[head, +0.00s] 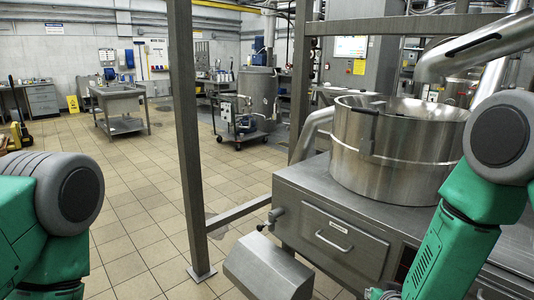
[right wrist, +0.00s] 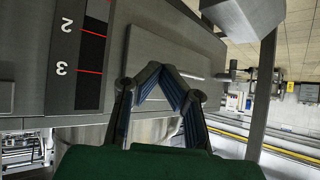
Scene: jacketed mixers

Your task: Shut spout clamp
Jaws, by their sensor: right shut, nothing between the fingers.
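The grey metal spout (head: 268,268) slopes down from the front left of the steel cabinet in the head view. A small round fitting with a short lever (head: 272,219) sits just above it and looks like the clamp. Its exact state is too small to tell. In the right wrist view, a grey block (right wrist: 238,18) at the top looks like the spout; no clamp lever is clear there. My right gripper (right wrist: 163,72) is shut and empty, its fingertips in front of the cabinet face. My left gripper is out of view; only its arm shows.
A steel mixing bowl (head: 395,155) stands on the cabinet (head: 340,215), which has a drawer (head: 332,240). A vertical post (head: 188,150) rises left of the spout. The wrist view shows a scale panel (right wrist: 80,60) marked 2 and 3. Tiled floor (head: 130,220) is open at left.

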